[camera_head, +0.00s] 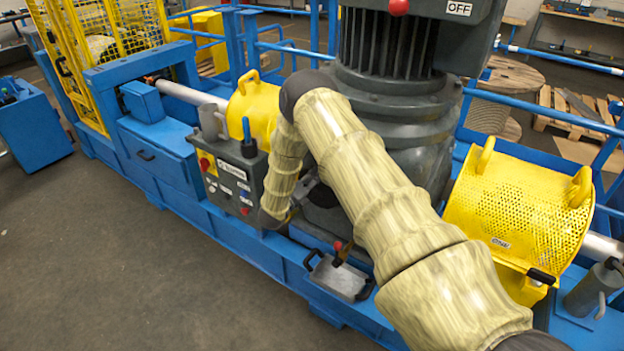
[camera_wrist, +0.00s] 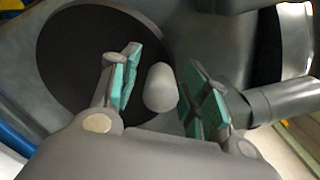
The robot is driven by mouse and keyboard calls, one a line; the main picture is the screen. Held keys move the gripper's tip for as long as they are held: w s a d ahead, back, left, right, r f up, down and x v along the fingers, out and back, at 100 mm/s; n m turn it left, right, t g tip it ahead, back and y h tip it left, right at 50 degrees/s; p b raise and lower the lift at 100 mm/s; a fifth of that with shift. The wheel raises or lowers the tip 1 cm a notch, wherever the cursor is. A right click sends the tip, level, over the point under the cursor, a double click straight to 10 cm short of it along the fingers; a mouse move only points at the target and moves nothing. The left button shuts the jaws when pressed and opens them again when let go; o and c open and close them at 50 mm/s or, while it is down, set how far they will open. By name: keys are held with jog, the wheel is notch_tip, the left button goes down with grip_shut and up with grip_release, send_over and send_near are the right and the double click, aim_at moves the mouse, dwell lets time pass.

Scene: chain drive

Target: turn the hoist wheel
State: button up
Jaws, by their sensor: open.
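A dark round disc (camera_wrist: 75,70), which looks like the hoist wheel, fills the left and middle of the wrist view. A pale grey rounded knob (camera_wrist: 160,90) stands out near its right edge. My gripper (camera_wrist: 163,72) is open, with one green-padded finger on each side of the knob. Narrow gaps show between the knob and both pads, so it does not look gripped. In the head view my sleeved arm bends down beside the large grey motor housing (camera_head: 395,120); my gripper and most of the wheel are hidden there.
A grey control box (camera_head: 235,182) stands just left of my forearm. Yellow perforated guards (camera_head: 520,205) sit on the blue frame (camera_head: 262,252). In the wrist view a grey cylinder (camera_wrist: 280,100) lies close to the right finger. Open floor (camera_head: 120,270) is at the front left.

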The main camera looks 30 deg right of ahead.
grip_shut()
jog(key=shift+f, duration=0.1)
jog(key=shift+b, duration=0.45)
